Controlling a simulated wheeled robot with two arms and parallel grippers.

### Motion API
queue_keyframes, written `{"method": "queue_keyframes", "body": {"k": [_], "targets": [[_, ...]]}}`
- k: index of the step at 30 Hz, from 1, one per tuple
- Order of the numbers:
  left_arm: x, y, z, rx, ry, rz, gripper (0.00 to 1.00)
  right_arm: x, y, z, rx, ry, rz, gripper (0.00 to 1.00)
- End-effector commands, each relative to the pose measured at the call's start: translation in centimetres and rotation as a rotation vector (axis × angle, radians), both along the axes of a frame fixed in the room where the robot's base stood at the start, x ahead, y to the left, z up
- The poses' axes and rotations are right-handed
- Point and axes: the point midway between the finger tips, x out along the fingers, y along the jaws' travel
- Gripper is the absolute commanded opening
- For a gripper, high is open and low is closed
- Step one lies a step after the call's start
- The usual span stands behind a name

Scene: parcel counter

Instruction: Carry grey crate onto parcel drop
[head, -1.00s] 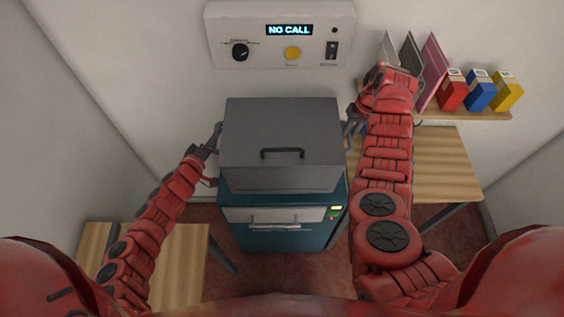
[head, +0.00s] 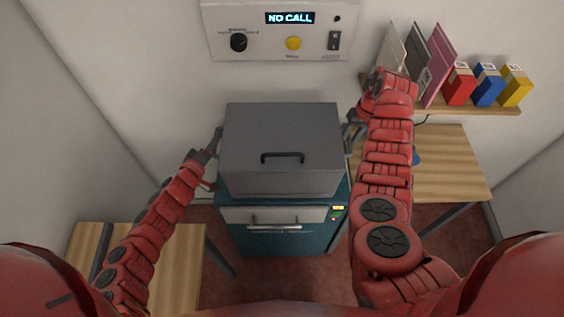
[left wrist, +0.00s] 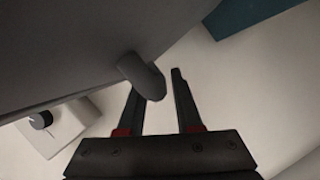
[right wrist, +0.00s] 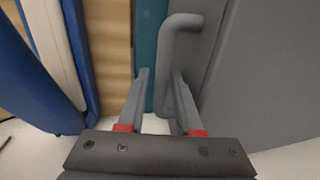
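The grey crate (head: 282,135), a big lidded-looking box with a dark front handle, sits level over the top of the teal cabinet (head: 270,240), which I take as the parcel drop. Whether its underside touches the top is hard to tell. My left gripper (head: 217,140) is at its left side; in the left wrist view a side handle (left wrist: 142,76) is by the open fingers (left wrist: 157,85), with a gap to one finger. My right gripper (head: 350,118) is at its right side; the right wrist view shows the other handle (right wrist: 172,45) between the parted fingers (right wrist: 158,75).
A wall panel (head: 230,20) reads "NO CALL". A shelf (head: 480,108) at right holds folders and red, blue and yellow boxes close to my right arm. Wooden tables stand at left (head: 185,265) and right (head: 450,160).

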Motion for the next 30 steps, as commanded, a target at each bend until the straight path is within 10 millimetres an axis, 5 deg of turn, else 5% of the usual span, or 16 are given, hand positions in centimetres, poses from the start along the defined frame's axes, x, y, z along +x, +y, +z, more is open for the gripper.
{"method": "queue_keyframes", "body": {"k": [19, 30], "targets": [[-0.3, 0.0, 0.2, 0.000, -0.001, -0.003, 0.50, 0.0, 0.4, 0.0, 0.005, 0.002, 0.005, 0.50], [-4.6, 1.7, 1.1, 0.000, 0.001, 0.001, 0.50, 0.0, 0.3, 0.0, 0.004, 0.001, 0.004, 0.50]]}}
